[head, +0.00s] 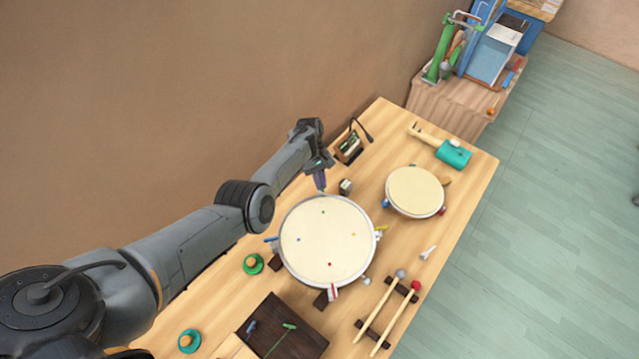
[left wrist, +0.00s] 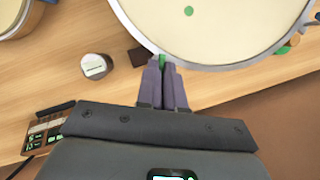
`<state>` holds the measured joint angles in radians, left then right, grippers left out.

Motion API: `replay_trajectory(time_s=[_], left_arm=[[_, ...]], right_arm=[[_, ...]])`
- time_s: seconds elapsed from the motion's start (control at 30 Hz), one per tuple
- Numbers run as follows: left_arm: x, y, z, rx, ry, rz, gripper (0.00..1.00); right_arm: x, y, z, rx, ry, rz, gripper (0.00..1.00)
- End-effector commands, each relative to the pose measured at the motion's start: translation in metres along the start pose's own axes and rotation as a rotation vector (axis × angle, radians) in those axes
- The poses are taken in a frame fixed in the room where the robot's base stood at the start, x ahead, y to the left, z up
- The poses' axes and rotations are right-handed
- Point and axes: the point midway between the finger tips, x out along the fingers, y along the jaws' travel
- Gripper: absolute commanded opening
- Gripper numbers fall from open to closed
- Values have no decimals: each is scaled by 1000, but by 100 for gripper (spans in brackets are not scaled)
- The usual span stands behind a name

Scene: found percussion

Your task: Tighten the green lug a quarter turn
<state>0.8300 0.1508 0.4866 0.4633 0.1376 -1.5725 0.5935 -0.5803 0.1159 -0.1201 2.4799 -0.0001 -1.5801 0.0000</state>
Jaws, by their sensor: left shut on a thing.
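The large drum (head: 325,240) lies flat on the wooden table, with a pale head and green, blue, yellow and red dots. The green dot (head: 322,211) is nearest my left gripper (head: 321,184). In the left wrist view, my left gripper (left wrist: 166,76) is shut on the green lug (left wrist: 163,60) at the drum's rim; only a small green part shows between the fingertips. In the head view the gripper hides the lug. A blue lug (head: 271,239), a yellow lug (head: 381,228) and a red lug (head: 333,291) sit around the rim. My right gripper is not in view.
A smaller drum (head: 415,191) stands to the right. A small grey cylinder (head: 346,186) stands close to my left gripper. Two mallets (head: 395,310) rest on dark supports at the front right. A dark board (head: 283,328) lies at the front.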

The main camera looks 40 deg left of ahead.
Motion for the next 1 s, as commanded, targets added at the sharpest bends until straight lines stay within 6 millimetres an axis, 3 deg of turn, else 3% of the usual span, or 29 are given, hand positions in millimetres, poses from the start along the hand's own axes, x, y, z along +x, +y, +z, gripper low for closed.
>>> replay_trajectory(time_s=[0.43, 1.0], left_arm=[[1, 1, -1, 226, 2, -94, 0], [0, 2, 0, 262, 3, -108, 0]], right_arm=[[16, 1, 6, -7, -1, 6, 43], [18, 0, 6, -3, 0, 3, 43]])
